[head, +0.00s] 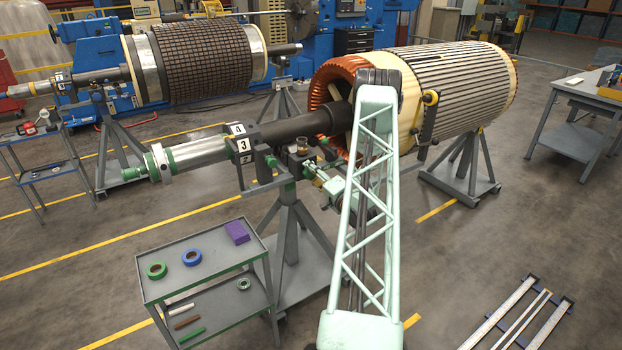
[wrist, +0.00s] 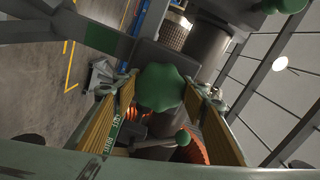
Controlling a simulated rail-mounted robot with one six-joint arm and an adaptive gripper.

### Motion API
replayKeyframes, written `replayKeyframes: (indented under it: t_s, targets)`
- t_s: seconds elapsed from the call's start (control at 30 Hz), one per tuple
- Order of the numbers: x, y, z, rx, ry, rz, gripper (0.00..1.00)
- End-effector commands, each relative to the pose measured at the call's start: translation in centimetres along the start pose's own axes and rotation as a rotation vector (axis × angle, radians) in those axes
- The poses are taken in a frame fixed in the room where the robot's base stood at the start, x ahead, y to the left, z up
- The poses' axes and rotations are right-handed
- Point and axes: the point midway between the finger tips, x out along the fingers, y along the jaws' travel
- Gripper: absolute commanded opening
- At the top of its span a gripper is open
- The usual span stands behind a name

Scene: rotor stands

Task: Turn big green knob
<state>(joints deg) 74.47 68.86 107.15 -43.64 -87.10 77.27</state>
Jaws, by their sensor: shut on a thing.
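The big green knob (wrist: 161,92) has a lobed rim and shows in the middle of the wrist view. My gripper (wrist: 160,84) has its two yellow-padded fingers on either side of it, shut on the knob. In the head view my gripper (head: 318,176) is at the rotor stand (head: 288,218), beside the shaft. The knob it holds is hard to make out there.
The dark shaft (head: 297,127) runs above the stand to the large rotor (head: 455,85) with orange windings. A grey cart (head: 205,268) with tape rolls stands at front left. A second rotor (head: 205,62) stands behind. Metal rails (head: 520,318) lie at front right.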

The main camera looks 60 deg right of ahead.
Motion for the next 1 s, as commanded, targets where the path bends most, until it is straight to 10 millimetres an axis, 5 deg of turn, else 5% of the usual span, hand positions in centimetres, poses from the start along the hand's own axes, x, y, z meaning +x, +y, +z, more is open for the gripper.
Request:
replayKeyframes:
  t_s: [1.0]
  targets:
    - [0.04, 0.35, 0.03, -0.853, 0.001, -0.001, 0.29]
